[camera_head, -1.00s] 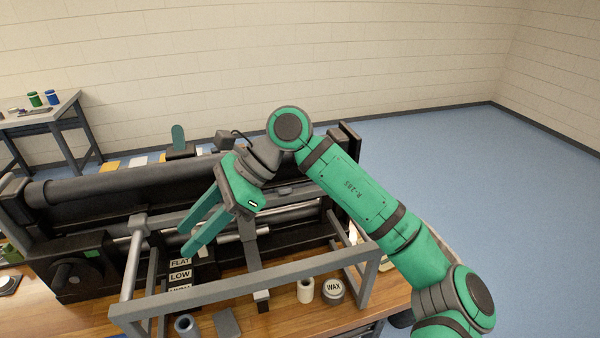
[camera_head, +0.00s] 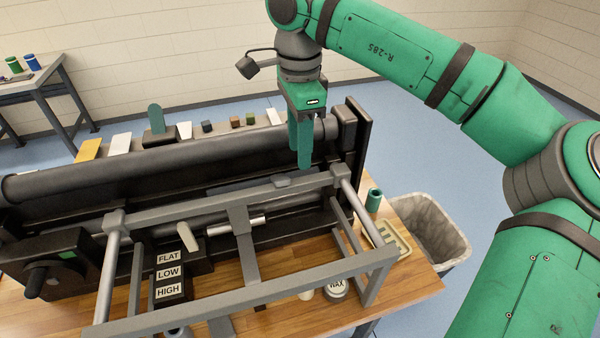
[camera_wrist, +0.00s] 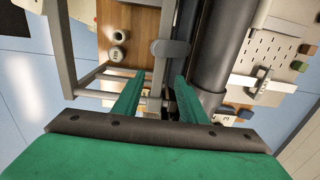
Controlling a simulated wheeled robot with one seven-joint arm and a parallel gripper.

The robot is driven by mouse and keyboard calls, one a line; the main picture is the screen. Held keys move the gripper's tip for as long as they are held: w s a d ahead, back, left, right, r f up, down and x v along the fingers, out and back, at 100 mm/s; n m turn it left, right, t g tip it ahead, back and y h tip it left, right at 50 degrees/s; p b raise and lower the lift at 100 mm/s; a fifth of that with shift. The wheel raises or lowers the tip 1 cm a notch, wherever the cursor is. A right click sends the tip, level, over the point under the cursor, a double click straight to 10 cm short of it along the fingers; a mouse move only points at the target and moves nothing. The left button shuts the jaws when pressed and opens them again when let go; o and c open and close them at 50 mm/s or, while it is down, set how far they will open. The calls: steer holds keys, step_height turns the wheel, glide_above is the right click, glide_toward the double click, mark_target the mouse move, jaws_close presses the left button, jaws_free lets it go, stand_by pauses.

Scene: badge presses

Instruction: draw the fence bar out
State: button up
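A long grey bar (camera_head: 285,190), which I take as the fence bar, runs across the back of a grey rail frame on the black press. A grey cross piece (camera_head: 241,222) joins it mid-length. My gripper (camera_head: 304,167) points down near the bar's right end, above or just behind it; contact cannot be told. In the wrist view my gripper (camera_wrist: 158,82) has its two green fingers apart. The grey bar (camera_wrist: 161,68) runs in line with the gap between them, and nothing is visibly clamped. The exact depth of the fingertips is unclear.
A dark roller (camera_head: 150,165) lies behind the bar. The frame's front rail (camera_head: 250,292) and right side rail (camera_head: 362,213) stand nearby. A FLAT/LOW/HIGH block (camera_head: 169,274), a wax tin (camera_head: 335,289) and a green cup (camera_head: 374,199) are on the table. A bin (camera_head: 430,225) stands right.

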mark_target(299, 180)
step_height(299, 180, down, 8)
steer(key=shift+f, duration=0.2)
stand_by(0.3)
jaws_close()
